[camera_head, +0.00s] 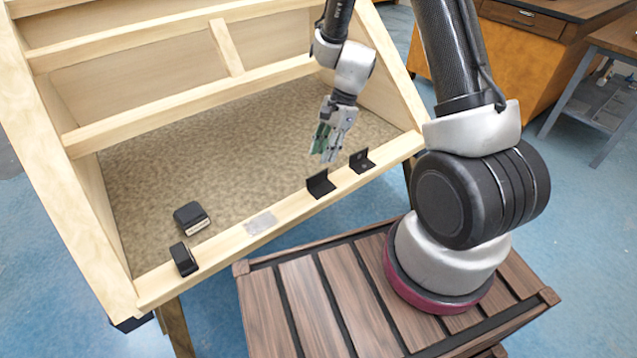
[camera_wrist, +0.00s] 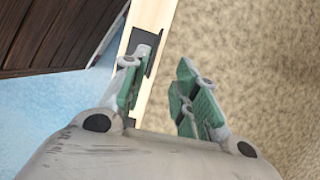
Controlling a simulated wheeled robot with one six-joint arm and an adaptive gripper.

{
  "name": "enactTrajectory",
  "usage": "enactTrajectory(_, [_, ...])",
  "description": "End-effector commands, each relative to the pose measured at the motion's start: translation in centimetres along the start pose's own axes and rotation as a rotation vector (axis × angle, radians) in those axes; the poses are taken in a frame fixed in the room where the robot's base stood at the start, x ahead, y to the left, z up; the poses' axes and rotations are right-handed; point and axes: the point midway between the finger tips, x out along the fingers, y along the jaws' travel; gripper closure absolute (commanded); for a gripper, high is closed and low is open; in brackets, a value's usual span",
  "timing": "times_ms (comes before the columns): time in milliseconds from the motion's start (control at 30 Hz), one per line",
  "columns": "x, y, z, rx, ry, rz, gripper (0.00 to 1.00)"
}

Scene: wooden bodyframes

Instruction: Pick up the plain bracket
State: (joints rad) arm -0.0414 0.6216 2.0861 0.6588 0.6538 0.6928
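A black L-shaped bracket (camera_head: 321,184) with no visible holes stands on the front wooden beam. A second black bracket (camera_head: 363,161), with small marks on its face, stands to its right on the same beam. My gripper (camera_head: 326,155) points down above the frame near both brackets, apart from them in the head view. In the wrist view my gripper (camera_wrist: 164,62) is open with nothing between its fingers. A black bracket (camera_wrist: 153,57) shows there on the beam, partly hidden behind the left finger; I cannot tell which one it is.
The front beam (camera_head: 225,245) carries a grey plate (camera_head: 260,222) and a black part (camera_head: 183,260) to the left. A black block (camera_head: 191,217) lies on the brown panel (camera_head: 150,180). Wooden rails (camera_head: 180,103) rise behind. The panel's middle is clear.

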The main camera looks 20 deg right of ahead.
Motion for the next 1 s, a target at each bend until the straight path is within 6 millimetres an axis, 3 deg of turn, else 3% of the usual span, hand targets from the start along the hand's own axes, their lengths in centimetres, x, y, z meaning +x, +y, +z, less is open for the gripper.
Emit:
enactTrajectory(167, [1.4, 0.1, -0.1, 0.041, 0.003, 0.001, 0.71])
enactTrajectory(600, [7.3, 0.9, 0.2, 0.037, 0.004, 0.002, 0.71])
enactTrajectory(867, [7.8, 0.9, 0.2, 0.034, 0.004, 0.001, 0.71])
enactTrajectory(900, [7.8, 0.9, 0.2, 0.034, 0.004, 0.001, 0.72])
enactTrajectory(1000, [7.8, 0.9, 0.2, 0.034, 0.004, 0.001, 0.91])
